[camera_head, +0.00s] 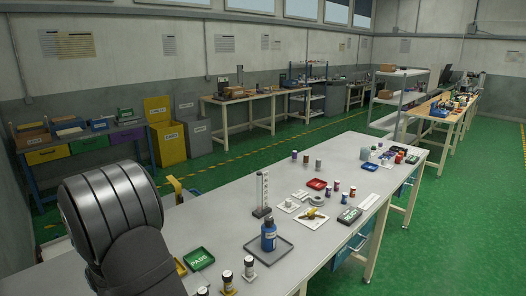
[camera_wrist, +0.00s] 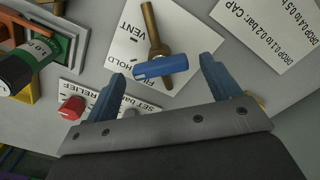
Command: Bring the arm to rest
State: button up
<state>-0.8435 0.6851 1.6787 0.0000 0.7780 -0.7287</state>
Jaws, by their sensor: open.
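In the wrist view my gripper (camera_wrist: 165,74) is open, with its two blue fingers spread apart. A brass valve lever with a blue handle (camera_wrist: 161,67) shows between the fingertips, over a white plate (camera_wrist: 118,48) marked VENT and HOLD. I see no finger touching the handle; the depth between them is hard to tell. In the head view my dark grey arm fills the lower left, and my gripper cannot be made out there.
A red knob (camera_wrist: 72,108) on a SET bar label lies close by my left finger. A dark cylinder with a green band (camera_wrist: 30,62) is at the left. A printed DROP card (camera_wrist: 268,32) is at the upper right. The long bench (camera_head: 215,215) holds a blue bottle (camera_head: 268,236) and a green PASS tray (camera_head: 198,259).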

notch_tip(320, 180, up, 16)
notch_tip(320, 180, down, 17)
jog(key=shift+f, duration=0.1)
jog(key=shift+r+n, duration=0.2)
jog(key=shift+n, duration=0.3)
jog(key=n, duration=0.8)
notch_tip(320, 180, up, 10)
jog(key=shift+o, duration=0.5)
jog(key=shift+r, duration=0.1)
